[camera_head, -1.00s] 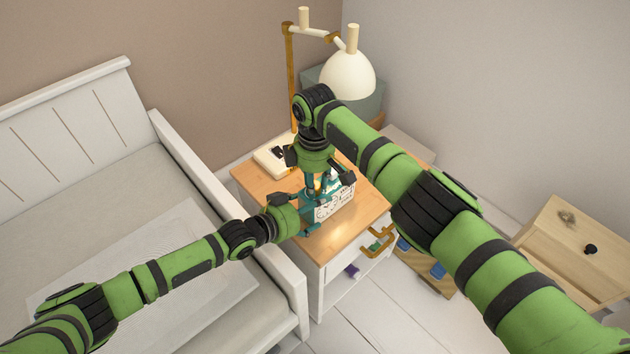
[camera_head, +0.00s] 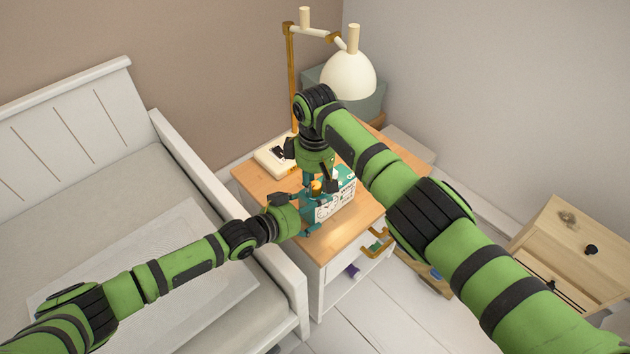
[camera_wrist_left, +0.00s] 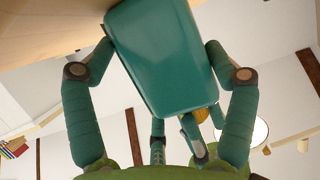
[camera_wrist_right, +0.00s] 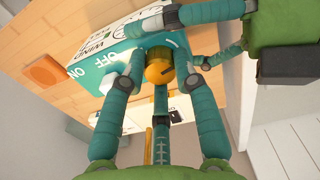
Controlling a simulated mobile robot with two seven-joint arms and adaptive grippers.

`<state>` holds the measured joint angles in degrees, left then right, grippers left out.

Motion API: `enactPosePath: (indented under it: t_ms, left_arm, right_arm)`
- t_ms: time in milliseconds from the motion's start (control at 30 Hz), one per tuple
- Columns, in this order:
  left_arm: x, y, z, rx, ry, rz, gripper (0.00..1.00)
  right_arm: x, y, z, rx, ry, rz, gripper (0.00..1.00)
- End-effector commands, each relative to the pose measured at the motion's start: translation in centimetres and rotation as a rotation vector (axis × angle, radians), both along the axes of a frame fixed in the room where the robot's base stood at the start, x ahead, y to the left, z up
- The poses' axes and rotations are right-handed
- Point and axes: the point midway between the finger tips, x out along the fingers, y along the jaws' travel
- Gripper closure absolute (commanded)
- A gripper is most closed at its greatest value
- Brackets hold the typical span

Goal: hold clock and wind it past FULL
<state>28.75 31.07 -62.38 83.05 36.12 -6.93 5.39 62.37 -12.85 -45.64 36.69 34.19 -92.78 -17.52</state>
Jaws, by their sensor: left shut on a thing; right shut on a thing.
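The teal clock (camera_head: 345,196), with white dials on its front, stands on the wooden nightstand top (camera_head: 258,183). My left gripper (camera_head: 308,213) is shut on the clock's body from the left; its fingers flank the teal casing (camera_wrist_left: 160,60) in the left wrist view. My right gripper (camera_head: 317,186) comes down from above, shut on the yellow winding knob (camera_wrist_right: 160,72). The right wrist view shows the letters WIND, OFF and ON on the casing.
A lamp (camera_head: 348,76) with a brass post stands behind the nightstand. A cream box (camera_head: 272,158) lies near the nightstand's back left. A bed (camera_head: 130,190) is close on the left. A wooden drawer cabinet (camera_head: 575,245) stands right.

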Motion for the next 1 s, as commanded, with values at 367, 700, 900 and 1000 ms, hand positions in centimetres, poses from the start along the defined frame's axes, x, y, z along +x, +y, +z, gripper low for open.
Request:
enactPosePath:
  t_ms: [367, 700, 900, 1000]
  left_arm:
    - [0.2, 0.56, -0.31, 0.007, 0.008, 0.011, 0.66]
    - [0.25, 0.63, -0.3, 0.007, 0.008, 0.012, 0.66]
    - [0.28, 0.66, -0.29, 0.008, 0.008, 0.013, 0.66]
    - [0.29, 0.66, -0.28, 0.008, 0.008, 0.013, 0.66]
  right_arm:
    - [-0.24, -0.15, -0.14, -0.007, 0.009, -0.218, 1.0]
    - [-0.28, -0.14, -0.17, -0.007, 0.011, -0.277, 1.0]
    - [-0.3, -0.12, -0.18, -0.007, 0.011, -0.277, 1.0]
    - [-0.3, -0.11, -0.18, -0.006, 0.011, -0.276, 1.0]
